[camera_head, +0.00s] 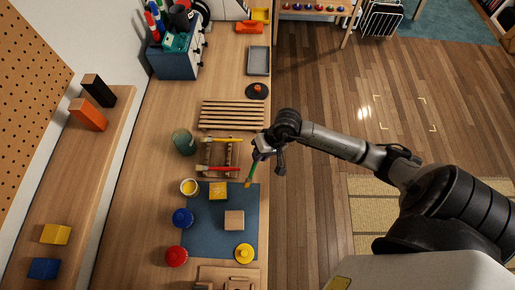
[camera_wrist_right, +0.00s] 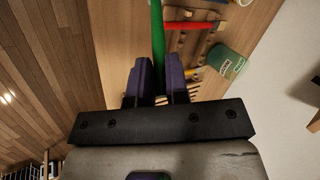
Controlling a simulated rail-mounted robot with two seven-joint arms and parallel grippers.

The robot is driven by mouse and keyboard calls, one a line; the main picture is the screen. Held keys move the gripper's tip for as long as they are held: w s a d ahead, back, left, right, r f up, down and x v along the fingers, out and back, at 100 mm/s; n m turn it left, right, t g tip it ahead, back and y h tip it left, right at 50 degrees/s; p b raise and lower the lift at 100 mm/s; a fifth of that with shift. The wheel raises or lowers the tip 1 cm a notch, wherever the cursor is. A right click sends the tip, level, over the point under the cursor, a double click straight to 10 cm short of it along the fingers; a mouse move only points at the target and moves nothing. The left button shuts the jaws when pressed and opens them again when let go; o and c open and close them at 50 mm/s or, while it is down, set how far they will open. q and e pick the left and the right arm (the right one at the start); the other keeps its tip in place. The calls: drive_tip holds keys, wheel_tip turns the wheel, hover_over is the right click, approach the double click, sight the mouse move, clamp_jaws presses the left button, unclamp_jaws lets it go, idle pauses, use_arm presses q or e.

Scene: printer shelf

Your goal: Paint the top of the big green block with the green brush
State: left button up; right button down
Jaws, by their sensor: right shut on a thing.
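My right gripper (camera_head: 262,153) is shut on the green brush (camera_head: 253,173), near the right edge of the workbench. In the right wrist view the brush's green handle (camera_wrist_right: 157,40) stands between the two fingers (camera_wrist_right: 157,82). The brush points down to the front, its yellowish tip near the far right corner of the blue mat (camera_head: 200,235). I see no block that is clearly green. My left gripper is not in view.
A rack (camera_head: 234,157) holds a red brush (camera_head: 222,168) and a yellow one (camera_head: 226,140). A green cup (camera_head: 184,142), an open yellow paint pot (camera_head: 189,187), a blue pot (camera_head: 182,218) and a red pot (camera_head: 176,256) stand left. A yellow round piece (camera_head: 244,252) lies near the front.

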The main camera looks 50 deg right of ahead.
wheel_tip(320, 180, up, 6)
drive_tip(key=shift+w+r+p, duration=0.1)
drive_tip(key=shift+p, duration=0.3)
drive_tip(key=shift+r+p, duration=0.65)
drive_tip(key=shift+r, duration=1.2)
drive_tip(key=shift+a, duration=0.1)
drive_tip(key=shift+r, duration=0.1)
